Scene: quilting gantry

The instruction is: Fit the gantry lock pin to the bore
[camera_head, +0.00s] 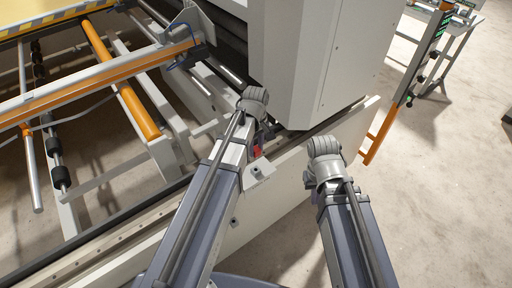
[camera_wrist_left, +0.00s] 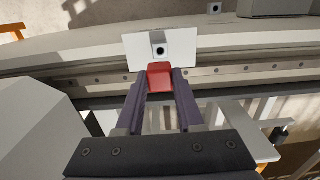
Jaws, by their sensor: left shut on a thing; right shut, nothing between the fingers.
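A red block-shaped piece, which I take to be the lock pin's grip (camera_wrist_left: 159,76), is held between the purple fingers of my left gripper (camera_wrist_left: 160,92) in the left wrist view. The pin's shaft is hidden. Just beyond it is a white bracket plate (camera_wrist_left: 184,46) with a small block that has a dark round bore (camera_wrist_left: 160,50). In the head view the red piece (camera_head: 257,149) shows beside my left arm, close to the bracket (camera_head: 261,171). I cannot tell whether they touch. My right arm's wrist shows in the head view, but its fingers are hidden.
A long white machine rail (camera_head: 290,190) carries the bracket, with a second small holed block (camera_wrist_left: 214,8) on it. The tall grey machine housing (camera_head: 310,60) rises behind. Orange and grey rollers (camera_head: 130,95) lie at left. Open concrete floor (camera_head: 440,190) is at right.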

